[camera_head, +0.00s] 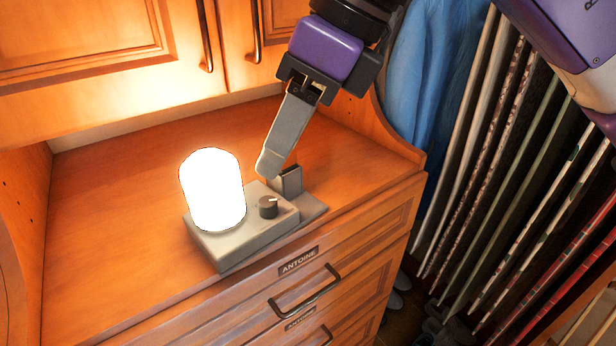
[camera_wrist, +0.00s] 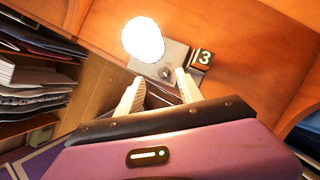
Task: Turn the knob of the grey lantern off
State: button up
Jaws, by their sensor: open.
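The grey lantern (camera_head: 233,248) stands on the wooden dresser top, and its white lamp (camera_head: 213,188) glows brightly. Its dark round knob (camera_head: 268,207) is on top of the base, to the right of the lamp. My gripper (camera_head: 270,166) points down above and behind the knob, apart from it in the head view; one finger shows clearly there. In the wrist view my gripper (camera_wrist: 159,77) is open with both fingers apart, and the knob (camera_wrist: 166,73) appears between the fingertips. The lantern base (camera_wrist: 172,52) also shows there. Nothing is held.
A small dark block (camera_head: 291,180) stands close beside the lantern; its "3" shows in the wrist view (camera_wrist: 204,57). Cabinet doors (camera_head: 90,50) rise behind. Drawers (camera_head: 330,270) are below the front edge. Hanging clothes (camera_head: 500,160) are at right. The dresser top at left (camera_head: 110,220) is clear.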

aim_at(270, 202)
jog(key=shift+h, duration=0.4)
jog(key=x, duration=0.5)
jog(key=d+x, duration=0.1)
jog(key=x, duration=0.1)
jog(key=shift+a+f, duration=0.1)
jog(key=shift+f, duration=0.5)
jog(key=shift+c, duration=0.4)
grip_shut()
